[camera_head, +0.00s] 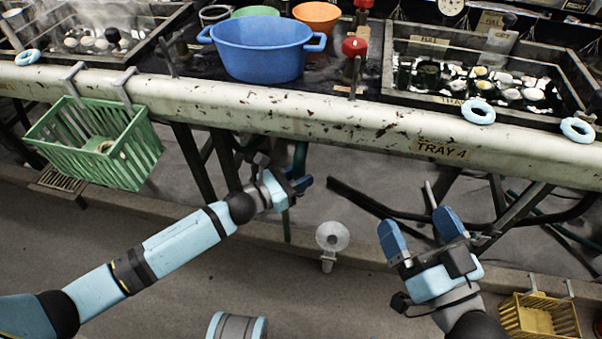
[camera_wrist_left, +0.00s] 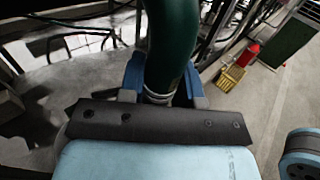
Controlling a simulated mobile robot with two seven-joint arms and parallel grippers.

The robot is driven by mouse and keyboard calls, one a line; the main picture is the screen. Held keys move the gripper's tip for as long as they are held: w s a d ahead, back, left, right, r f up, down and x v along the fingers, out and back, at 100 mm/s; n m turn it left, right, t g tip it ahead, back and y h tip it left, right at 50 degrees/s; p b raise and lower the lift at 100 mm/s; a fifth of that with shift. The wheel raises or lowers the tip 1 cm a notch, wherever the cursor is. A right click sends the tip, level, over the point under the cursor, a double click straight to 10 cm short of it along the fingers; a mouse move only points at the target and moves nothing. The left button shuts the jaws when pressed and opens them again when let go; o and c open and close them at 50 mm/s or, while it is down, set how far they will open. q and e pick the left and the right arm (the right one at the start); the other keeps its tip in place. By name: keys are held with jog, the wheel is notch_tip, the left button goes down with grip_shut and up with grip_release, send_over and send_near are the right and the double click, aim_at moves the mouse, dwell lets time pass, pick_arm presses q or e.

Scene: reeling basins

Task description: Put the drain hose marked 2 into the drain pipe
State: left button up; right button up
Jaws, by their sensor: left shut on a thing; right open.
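My left gripper (camera_head: 298,186) is shut on a dark green hose (camera_head: 300,160) below the front rail. In the left wrist view the green hose (camera_wrist_left: 172,45) stands between the blue fingers (camera_wrist_left: 163,85), with a pale band near its lower end. No number on the hose is readable. A pale, round, funnel-like mouth on a short stem (camera_head: 332,236), which may be the drain pipe, stands near the floor's kerb, below and right of my left gripper. The hose is apart from it. My right gripper (camera_head: 422,232) is open and empty, right of the funnel.
The long worn rail (camera_head: 230,108) crosses above. A green basket (camera_head: 100,150) hangs from it at left. A blue basin (camera_head: 262,52) and trays (camera_head: 480,75) stand behind it. Dark pipes (camera_head: 375,207) lie beneath. A yellow basket (camera_head: 538,318) is at lower right.

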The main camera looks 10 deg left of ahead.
pick_arm(q)
jog(key=s, duration=0.9)
jog(key=shift+s+a+f+p, duration=0.2)
jog(key=shift+s+f+p, duration=0.05)
jog(key=shift+f+p, duration=0.1)
dwell(0.7)
